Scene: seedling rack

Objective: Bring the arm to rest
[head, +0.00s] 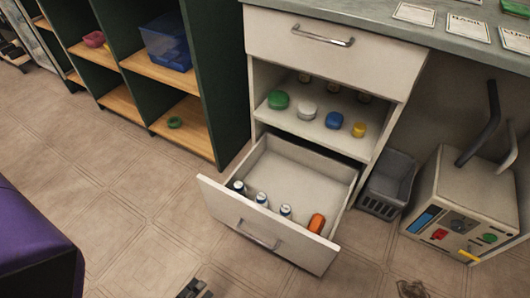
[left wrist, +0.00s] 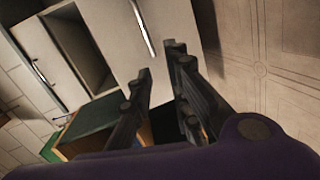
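My left gripper (head: 194,288) shows only as dark fingertips at the bottom edge of the head view, above the floor in front of the open drawer. In the left wrist view its two dark fingers (left wrist: 160,62) stand apart with a gap between them, and I see nothing held. The purple part of my own arm fills the bottom of that view. My right gripper is not in view.
A lower drawer (head: 241,232) stands pulled out, holding small bottles and an orange item (head: 317,223). Above it is a shelf (head: 316,127) with colored objects. A grey basket (head: 388,184) and a boxy machine (head: 467,205) stand right.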

